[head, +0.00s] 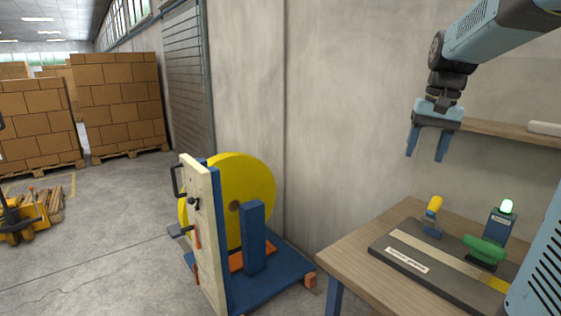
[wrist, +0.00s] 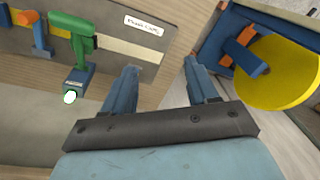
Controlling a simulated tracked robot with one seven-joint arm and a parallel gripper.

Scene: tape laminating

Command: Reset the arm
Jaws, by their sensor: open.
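My gripper (head: 427,145) hangs fingers-down in the upper right of the head view, above the workbench and apart from everything on it. Its two blue fingers are spread and nothing is between them; the same open fingers show in the wrist view (wrist: 166,82). My arm comes in from the upper right corner of the head view.
The wooden workbench (head: 345,262) carries a dark board with a pale strip (head: 430,255), a green tool (head: 485,249), a yellow-and-blue tool (head: 433,215) and a blue post with a lit green lamp (head: 507,207). A yellow disc stand (head: 245,185) stands left. A wall shelf (head: 510,133) lies behind.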

